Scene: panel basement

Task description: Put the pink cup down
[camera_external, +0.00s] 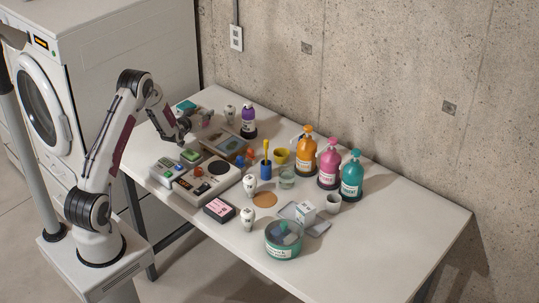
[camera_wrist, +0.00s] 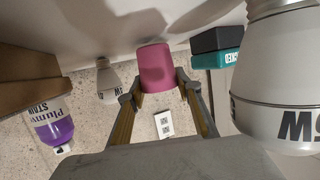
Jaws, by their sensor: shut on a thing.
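The pink cup (camera_wrist: 157,66) is between the two fingers of my gripper (camera_wrist: 156,90) in the wrist view. The fingers are shut on its sides. The wrist view looks turned over, with the white table surface (camera_wrist: 135,30) at the top and a dark shadow beside the cup. I cannot tell whether the cup touches the table. In the outside view my gripper (camera_external: 201,117) is low over the far left part of the white table (camera_external: 375,235). I cannot make out the cup there.
In the wrist view, white bulbs stand left (camera_wrist: 109,82) and right (camera_wrist: 285,80) of the cup. A teal and black box (camera_wrist: 216,46) is to its right, and a purple bottle (camera_wrist: 52,125) is at left. Several items crowd the table middle; its right end is clear.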

